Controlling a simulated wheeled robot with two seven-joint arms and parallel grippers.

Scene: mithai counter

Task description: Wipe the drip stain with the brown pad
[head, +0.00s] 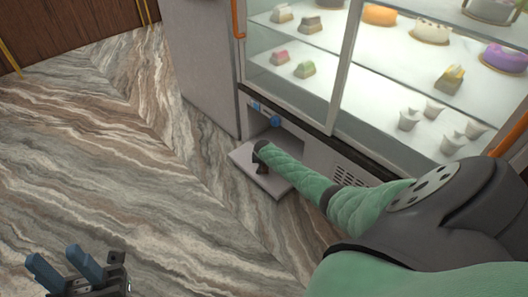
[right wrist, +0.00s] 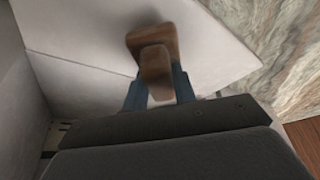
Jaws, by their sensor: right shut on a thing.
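My right gripper (right wrist: 158,88) is shut on the brown pad (right wrist: 152,36), gripping its upright brown block. In the right wrist view the pad is over a pale grey panel, at or close to its surface; I cannot tell whether it touches. In the head view my right arm reaches down to the low pale shelf (head: 274,187) at the foot of the display case. No drip stain can be made out in either view. My left gripper (head: 55,258) is open and empty above the floor at the lower left.
The glass display case (head: 300,75) holds several sweets and cups on lit shelves. The marble-patterned floor (head: 120,140) is clear.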

